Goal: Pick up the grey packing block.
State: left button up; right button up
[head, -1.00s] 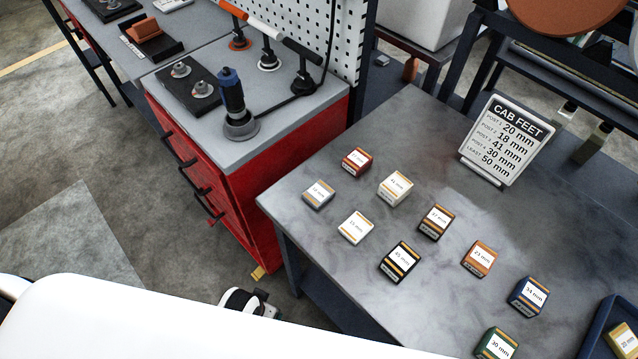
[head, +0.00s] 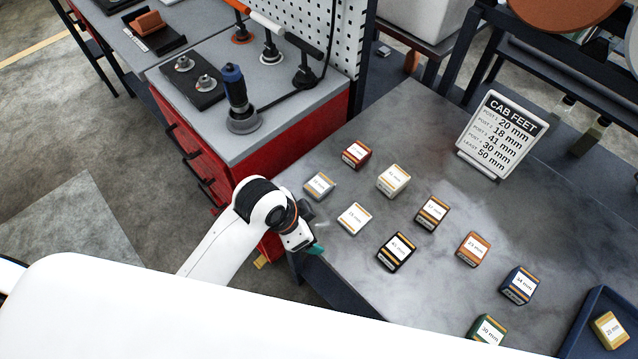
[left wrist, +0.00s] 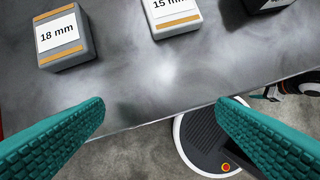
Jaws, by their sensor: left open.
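The grey packing block (head: 320,186), with a white label and orange bands, sits on the metal table near its left corner. In the left wrist view the grey block (left wrist: 66,50) reads 18 mm and lies at the upper left, beyond the fingers. My left gripper (head: 315,248) is at the table's near left edge, on the near side of the grey block and apart from it. Its teal fingers (left wrist: 160,106) are spread with nothing between them. My right gripper is in neither view.
A white block (head: 354,218) stands close right of the grey one, and a red block (head: 356,154) behind it. Several other labelled blocks, a blue tray (head: 570,335) and a CAB FEET sign (head: 497,133) share the table. A red tool cabinet (head: 250,165) stands left.

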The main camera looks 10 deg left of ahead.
pick_arm(q)
jog(key=w+d+r+m, duration=0.1)
jog(key=w+m, duration=0.1)
jog(key=w+d+r+m, duration=0.1)
jog(key=r+m, duration=0.1)
jog(key=w+d+r+m+g, duration=0.1)
jog(key=w+m, duration=0.1)
jog(key=m, duration=0.1)
jog(key=shift+w+d+r, duration=0.15)
jog(key=shift+w+d, duration=0.1)
jog(key=shift+w, duration=0.05)
jog(key=w+a+r+m+g+y, duration=0.2)
jog(key=w+a+r+m+y, duration=0.1)
jog(key=w+r+m, duration=0.35)
jog(key=p, duration=0.2)
send_over(318, 183)
jog(key=shift+m, duration=0.35)
jog(key=f, duration=0.7)
jog(key=shift+s+d, duration=0.15)
jog(key=shift+d, duration=0.05)
jog(key=f, duration=0.3)
jog(key=f+p, duration=0.1)
jog(key=shift+a+f, duration=0.2)
jog(key=shift+a, duration=0.05)
jog(key=shift+f, duration=0.45)
jog(key=c, duration=1.1)
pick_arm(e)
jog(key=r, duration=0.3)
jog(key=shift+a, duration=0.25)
